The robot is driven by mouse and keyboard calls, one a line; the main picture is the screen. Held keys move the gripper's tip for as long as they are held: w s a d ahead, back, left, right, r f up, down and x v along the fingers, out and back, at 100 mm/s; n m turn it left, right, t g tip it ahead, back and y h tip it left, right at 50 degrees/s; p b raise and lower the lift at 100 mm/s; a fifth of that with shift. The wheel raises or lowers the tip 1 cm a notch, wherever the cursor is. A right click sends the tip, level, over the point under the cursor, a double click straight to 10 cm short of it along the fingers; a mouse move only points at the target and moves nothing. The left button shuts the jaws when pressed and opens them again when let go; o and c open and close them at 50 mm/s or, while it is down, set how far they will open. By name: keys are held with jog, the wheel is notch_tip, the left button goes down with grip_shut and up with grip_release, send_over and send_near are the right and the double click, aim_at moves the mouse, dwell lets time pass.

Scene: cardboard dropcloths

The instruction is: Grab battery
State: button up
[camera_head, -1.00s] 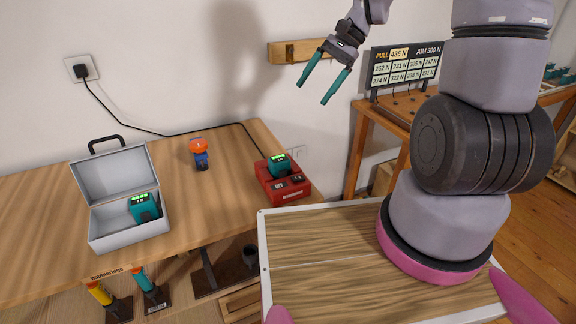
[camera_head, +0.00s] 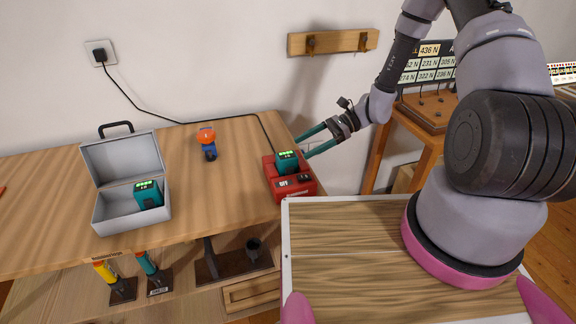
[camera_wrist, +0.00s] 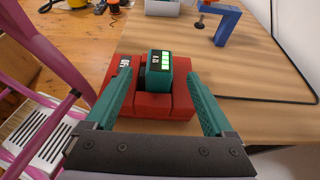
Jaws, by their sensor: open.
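A teal battery (camera_head: 287,162) with green lit bars sits in a red charger (camera_head: 291,186) at the right end of the workbench. The battery also shows in the wrist view (camera_wrist: 163,68), standing in the red charger (camera_wrist: 182,101). My gripper (camera_head: 302,146) is open, with its teal fingers reaching in from the right at the battery's height. In the wrist view the fingers (camera_wrist: 160,98) stand to either side of the battery, with gaps showing. A second teal battery (camera_head: 148,194) with green bars sits in an open grey case (camera_head: 107,219) on the left of the bench.
A black cable runs from the wall socket (camera_head: 101,54) to the charger. A wooden rail (camera_head: 333,41) is on the wall. A force board (camera_head: 425,75) stands at the right.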

aim_at(288, 155)
jog(key=shift+x, duration=3.5)
jog(key=shift+r, duration=0.1)
grip_shut()
